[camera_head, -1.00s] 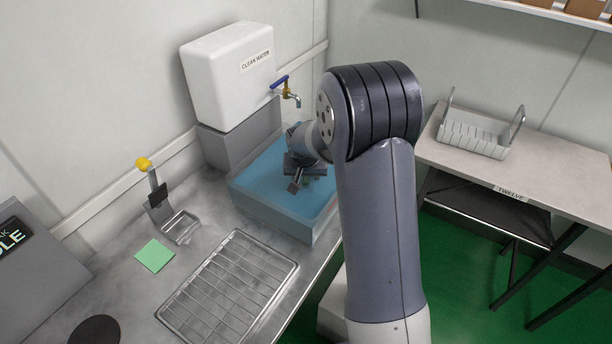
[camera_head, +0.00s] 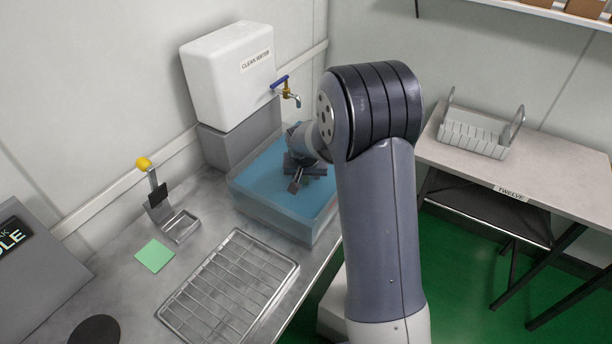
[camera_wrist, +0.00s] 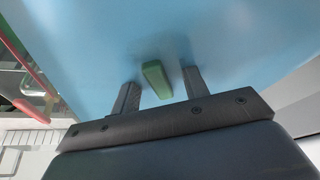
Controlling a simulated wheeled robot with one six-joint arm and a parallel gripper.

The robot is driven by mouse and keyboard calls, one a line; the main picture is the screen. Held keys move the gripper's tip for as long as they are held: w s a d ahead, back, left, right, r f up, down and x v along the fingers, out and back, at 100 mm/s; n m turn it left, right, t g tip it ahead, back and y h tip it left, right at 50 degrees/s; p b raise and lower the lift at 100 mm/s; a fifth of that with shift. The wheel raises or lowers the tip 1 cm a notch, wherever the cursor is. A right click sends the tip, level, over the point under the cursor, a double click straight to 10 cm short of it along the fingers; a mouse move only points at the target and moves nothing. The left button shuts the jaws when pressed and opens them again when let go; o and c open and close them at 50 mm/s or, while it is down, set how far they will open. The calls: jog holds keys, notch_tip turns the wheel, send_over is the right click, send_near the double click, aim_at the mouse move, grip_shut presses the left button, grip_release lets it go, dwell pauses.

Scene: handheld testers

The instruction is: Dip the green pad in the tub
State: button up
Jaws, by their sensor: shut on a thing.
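The tub (camera_head: 245,200) is a grey, see-through box with a light blue inside, on the counter below the tap. My gripper (camera_head: 302,182) is over and partly inside the tub, pointing down. In the wrist view my gripper (camera_wrist: 160,88) is shut on the green pad (camera_wrist: 157,78), a small dark green block, with blue behind it. In the head view the pad is hidden by my gripper, and I cannot tell how deep it sits in the blue. A thin light green square (camera_head: 155,255) lies flat on the counter.
A white water tank (camera_head: 228,75) with a blue-handled tap (camera_head: 289,92) stands behind the tub. A wire rack (camera_head: 230,290) lies in front of it. A metal stand with a yellow knob (camera_head: 144,163) is at left. A wire basket (camera_head: 478,135) sits on the right table.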

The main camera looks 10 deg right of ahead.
jog(key=shift+r, duration=0.1)
notch_tip(320, 180, up, 13)
jog(key=p, duration=0.8)
dwell(0.4)
